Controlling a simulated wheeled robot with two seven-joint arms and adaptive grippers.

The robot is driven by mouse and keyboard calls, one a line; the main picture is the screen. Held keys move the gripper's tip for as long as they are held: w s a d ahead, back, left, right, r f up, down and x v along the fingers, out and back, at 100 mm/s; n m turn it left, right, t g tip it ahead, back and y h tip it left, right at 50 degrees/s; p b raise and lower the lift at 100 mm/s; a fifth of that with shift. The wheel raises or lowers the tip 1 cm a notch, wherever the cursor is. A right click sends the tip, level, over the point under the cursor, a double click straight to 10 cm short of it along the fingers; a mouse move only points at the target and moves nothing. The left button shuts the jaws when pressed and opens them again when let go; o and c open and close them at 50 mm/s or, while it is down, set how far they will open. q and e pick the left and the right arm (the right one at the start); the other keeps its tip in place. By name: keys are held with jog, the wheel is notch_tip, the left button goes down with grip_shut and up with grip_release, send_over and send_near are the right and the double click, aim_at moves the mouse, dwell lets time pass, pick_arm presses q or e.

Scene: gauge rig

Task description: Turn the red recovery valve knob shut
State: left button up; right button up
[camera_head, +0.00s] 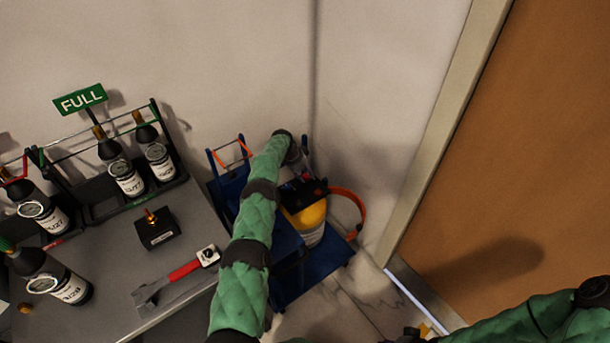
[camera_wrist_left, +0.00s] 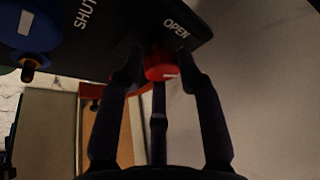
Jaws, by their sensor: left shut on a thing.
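The red recovery valve knob (camera_wrist_left: 161,67) shows in the left wrist view below a dark panel (camera_wrist_left: 120,35) lettered SHUT and OPEN. The knob is beside the word OPEN. My left gripper (camera_wrist_left: 158,72) is shut on the knob, with dark fingers on both sides and one behind. In the head view my left arm reaches to a dark manifold (camera_head: 304,190) above a yellow-topped cylinder (camera_head: 306,218), and the gripper is mostly hidden by the wrist. My right arm enters at the lower right; its gripper is not clearly in view.
A blue cart (camera_head: 325,262) holds the cylinder near the wall corner. An orange hose (camera_head: 358,205) curves beside it. A blue knob (camera_wrist_left: 35,25) is close by.

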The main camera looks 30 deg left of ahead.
pick_arm(q)
jog(key=shift+w+d+r+m, duration=0.1)
jog(key=shift+w+r+m, duration=0.15)
jog(key=shift+m, duration=0.05)
dwell(0.5)
jog(key=o, duration=1.1)
jog(key=shift+s+f, duration=0.1)
jog(key=shift+v, duration=5.9)
